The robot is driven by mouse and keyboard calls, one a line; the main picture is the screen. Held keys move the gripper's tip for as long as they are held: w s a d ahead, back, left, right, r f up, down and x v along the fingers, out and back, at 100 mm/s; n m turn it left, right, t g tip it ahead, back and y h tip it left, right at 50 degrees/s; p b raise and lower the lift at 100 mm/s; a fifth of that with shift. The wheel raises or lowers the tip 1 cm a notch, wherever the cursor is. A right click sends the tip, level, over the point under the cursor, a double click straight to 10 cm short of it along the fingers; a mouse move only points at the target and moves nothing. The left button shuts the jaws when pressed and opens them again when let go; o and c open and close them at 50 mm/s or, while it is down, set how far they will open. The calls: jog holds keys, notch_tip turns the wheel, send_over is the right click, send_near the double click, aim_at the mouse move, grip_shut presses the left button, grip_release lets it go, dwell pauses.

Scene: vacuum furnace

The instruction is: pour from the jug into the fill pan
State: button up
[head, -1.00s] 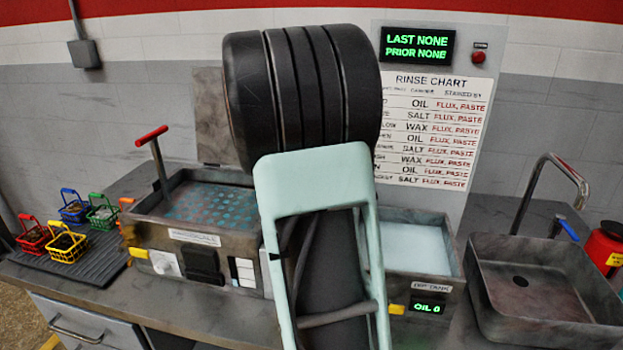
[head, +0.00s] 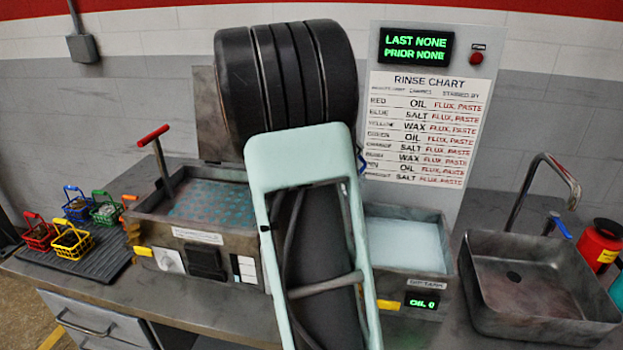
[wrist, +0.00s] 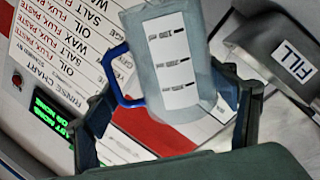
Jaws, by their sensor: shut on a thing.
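The jug (wrist: 185,75) is a translucent grey-blue vessel with a blue handle and a white measuring label, in the middle of the wrist view. My gripper (wrist: 170,90) is shut on it, a finger on each side. The fill pan (wrist: 250,38) is grey metal with a white FILL label, at the upper right of the wrist view, apart from the jug. The jug's contents cannot be made out. In the head view my arm hides the gripper and most of the jug; a small blue bit beside the arm may be its handle.
The rinse chart (head: 423,130) stands behind my arm. A dip tank (head: 405,245) with pale liquid and a sink (head: 540,285) with a tap are at the right. A basin with a perforated plate (head: 213,203) and several small baskets (head: 72,242) are at the left.

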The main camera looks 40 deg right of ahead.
jog(key=shift+w+a, duration=0.1)
jog(key=shift+w, duration=0.05)
jog(key=shift+w, duration=0.2)
jog(key=shift+w+a, duration=0.1)
jog(key=shift+w+n+p, duration=0.15)
jog(key=shift+n+p, duration=0.25)
jog(key=shift+n, duration=0.1)
dwell(0.4)
jog(key=shift+s+a+r+n+p, duration=0.1)
jog(key=shift+s+r+n+p, duration=0.1)
jog(key=shift+r+n+p, duration=0.5)
jog(key=shift+w+r+p, duration=0.1)
jog(key=shift+p, duration=0.8)
jog(key=shift+w+a+r+n+p, duration=0.1)
jog(key=shift+w+r+n+p, duration=0.1)
jog(key=shift+n+p, duration=0.55)
dwell(0.8)
